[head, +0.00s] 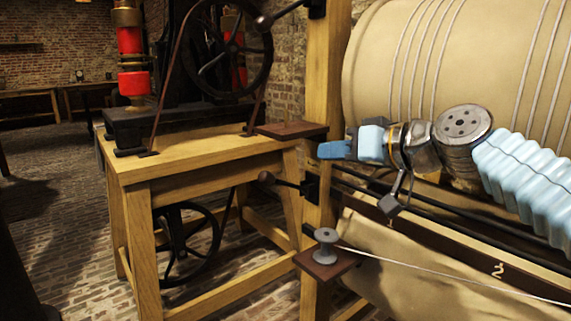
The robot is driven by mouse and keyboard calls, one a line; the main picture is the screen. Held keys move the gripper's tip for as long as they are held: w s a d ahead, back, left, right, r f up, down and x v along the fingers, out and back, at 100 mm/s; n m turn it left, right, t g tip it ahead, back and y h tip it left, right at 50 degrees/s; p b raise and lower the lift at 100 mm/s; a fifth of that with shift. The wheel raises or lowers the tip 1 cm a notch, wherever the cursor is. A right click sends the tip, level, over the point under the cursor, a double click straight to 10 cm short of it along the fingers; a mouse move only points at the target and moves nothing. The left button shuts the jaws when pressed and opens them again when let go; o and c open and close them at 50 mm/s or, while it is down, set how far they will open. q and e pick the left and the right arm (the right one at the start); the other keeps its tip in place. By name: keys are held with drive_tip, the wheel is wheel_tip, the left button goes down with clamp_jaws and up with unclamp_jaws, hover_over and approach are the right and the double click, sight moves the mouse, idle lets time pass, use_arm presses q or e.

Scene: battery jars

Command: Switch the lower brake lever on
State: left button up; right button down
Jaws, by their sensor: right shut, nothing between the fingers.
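The lower brake lever (287,183) is a dark rod with a round brown knob at its left end. It sticks out to the left from a black bracket on the wooden post, with the knob slightly higher than the bracket. My right gripper (330,151) comes in from the right with blue fingers, shut and empty. In the picture it is above and to the right of the lever's knob, in front of the post, and appears apart from the lever. A similar upper lever (285,14) slants down to the left at the top. My left gripper is out of view.
A wooden table (200,155) with a black wheeled machine (232,48) stands at left. A small brown shelf (291,129) juts out just left of my gripper. Below, a spool (326,240) sits on another shelf with a cord. A large tan cylinder (400,60) fills the right.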

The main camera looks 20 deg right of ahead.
hover_over(287, 183)
drive_tip(key=s+a, duration=0.3)
drive_tip(key=s, duration=0.2)
wheel_tip(287, 183, down, 6)
drive_tip(key=shift+w+d+p, duration=0.15)
drive_tip(key=shift+w+p, duration=0.05)
drive_tip(key=shift+p, duration=0.2)
drive_tip(key=shift+f, duration=0.1)
